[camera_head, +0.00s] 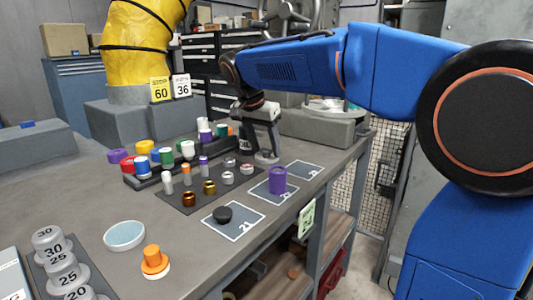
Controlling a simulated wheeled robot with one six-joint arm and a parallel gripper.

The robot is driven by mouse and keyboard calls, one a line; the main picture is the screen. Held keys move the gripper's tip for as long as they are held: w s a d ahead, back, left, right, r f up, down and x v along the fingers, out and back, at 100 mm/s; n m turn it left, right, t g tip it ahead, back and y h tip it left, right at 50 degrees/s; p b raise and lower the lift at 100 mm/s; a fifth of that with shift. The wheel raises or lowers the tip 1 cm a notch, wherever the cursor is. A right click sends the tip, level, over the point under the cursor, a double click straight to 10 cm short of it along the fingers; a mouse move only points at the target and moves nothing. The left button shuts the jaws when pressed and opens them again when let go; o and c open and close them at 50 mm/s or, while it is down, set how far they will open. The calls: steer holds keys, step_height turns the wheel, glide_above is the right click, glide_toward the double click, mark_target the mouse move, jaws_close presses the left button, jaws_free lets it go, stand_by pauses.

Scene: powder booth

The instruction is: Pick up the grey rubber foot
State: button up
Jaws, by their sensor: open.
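My gripper (267,157) points down over the bench farther back, beyond the purple cylinder and well apart from the dark piece. Its jaws are open, and I see nothing held between them.
A purple cylinder (277,180) stands on the middle marked rectangle; the far one (305,170) looks empty. Several small parts stand on a dark mat (208,203) left of the rectangles. An orange knob (154,262) and a pale round dish (124,235) are nearer.

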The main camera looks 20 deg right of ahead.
steer(key=c, duration=1.1)
steer(key=shift+c, duration=0.2)
